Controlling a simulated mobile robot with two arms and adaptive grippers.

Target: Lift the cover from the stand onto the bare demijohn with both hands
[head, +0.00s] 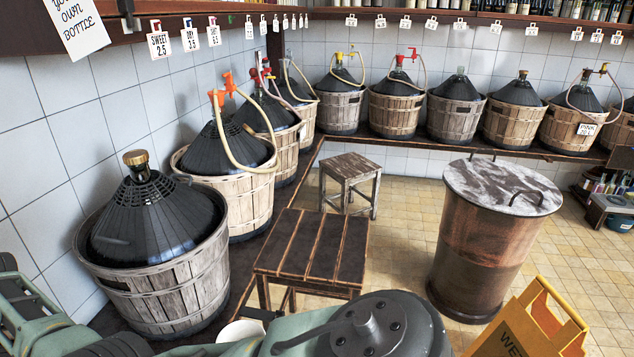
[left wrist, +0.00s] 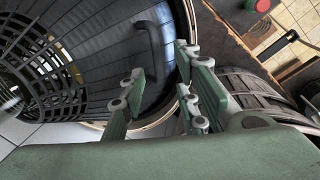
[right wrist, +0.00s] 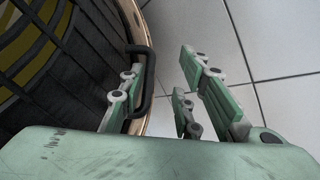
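A black ribbed cover (left wrist: 95,45) with a lattice collar fills the upper left of the left wrist view, inside a pale basket rim. Yellow shows through the collar. My left gripper (left wrist: 163,70) is open, with a black loop handle (left wrist: 153,50) of the cover just beyond the gap between its fingers. The cover also shows in the right wrist view (right wrist: 75,60). There my right gripper (right wrist: 161,66) is open, its left finger beside a black handle (right wrist: 149,80) at the rim. No contact is clear. Neither set of fingertips shows in the head view.
A capped demijohn with a black top (head: 150,235) stands in a basket at left; more line both walls. A bare slatted stool (head: 310,250), a small stool (head: 350,168), a copper drum (head: 485,240) and a yellow floor sign (head: 530,325) stand right of it. Open floor lies between them.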

